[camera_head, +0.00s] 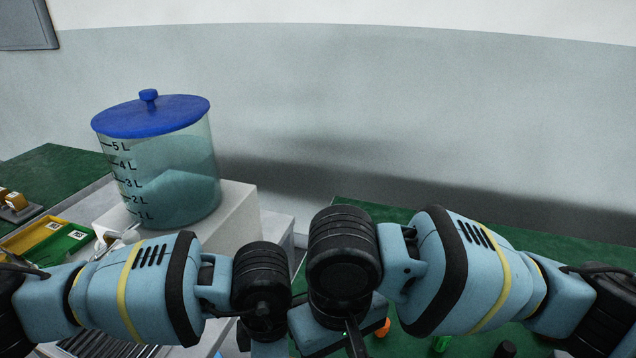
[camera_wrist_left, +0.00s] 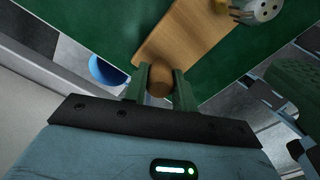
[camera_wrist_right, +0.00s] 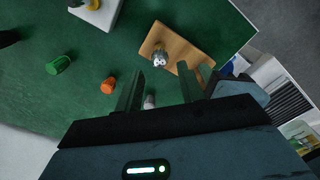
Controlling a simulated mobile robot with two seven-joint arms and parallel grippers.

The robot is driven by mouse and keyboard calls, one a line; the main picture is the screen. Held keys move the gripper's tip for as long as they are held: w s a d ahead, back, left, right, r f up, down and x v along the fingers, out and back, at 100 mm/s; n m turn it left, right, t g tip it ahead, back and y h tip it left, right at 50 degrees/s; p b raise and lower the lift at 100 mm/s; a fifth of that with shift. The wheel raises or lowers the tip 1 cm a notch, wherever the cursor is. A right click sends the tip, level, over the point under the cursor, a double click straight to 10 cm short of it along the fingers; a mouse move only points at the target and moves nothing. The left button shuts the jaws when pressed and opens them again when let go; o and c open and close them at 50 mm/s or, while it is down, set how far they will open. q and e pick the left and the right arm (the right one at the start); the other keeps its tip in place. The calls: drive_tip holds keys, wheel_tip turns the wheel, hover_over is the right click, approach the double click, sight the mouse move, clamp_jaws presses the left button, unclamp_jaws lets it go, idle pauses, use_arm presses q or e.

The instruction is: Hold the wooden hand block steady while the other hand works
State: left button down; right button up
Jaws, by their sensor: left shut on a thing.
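The wooden hand block (camera_wrist_left: 190,38) shows in the left wrist view as a flat light-brown slab over the green surface. Its near rounded end (camera_wrist_left: 160,84) sits between the fingers of my left gripper (camera_wrist_left: 160,90), which is shut on it. The slab also shows in the right wrist view (camera_wrist_right: 190,52), with a silver-grey round part (camera_wrist_right: 160,59) at its left end. My right gripper (camera_wrist_right: 160,88) has its fingers wide apart, near the slab. A small pale cylinder (camera_wrist_right: 150,102) shows between these fingers; I cannot tell its depth. In the head view my arms hide the slab.
In the right wrist view a green cup-shaped part (camera_wrist_right: 59,65) and an orange part (camera_wrist_right: 108,85) lie on the green table (camera_wrist_right: 90,45). A blue round container (camera_wrist_left: 108,70) lies beyond the table edge. A lidded water tank (camera_head: 165,170) stands at the left.

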drive_tip(key=shift+f, duration=3.2)
drive_tip(key=c, duration=0.7)
drive_tip(key=shift+n, duration=2.2)
drive_tip(key=shift+c, duration=0.2)
drive_tip(key=o, duration=0.9)
drive_tip(key=shift+r, duration=0.1)
wheel_tip(320, 180, up, 12)
drive_tip(key=shift+f, duration=0.1)
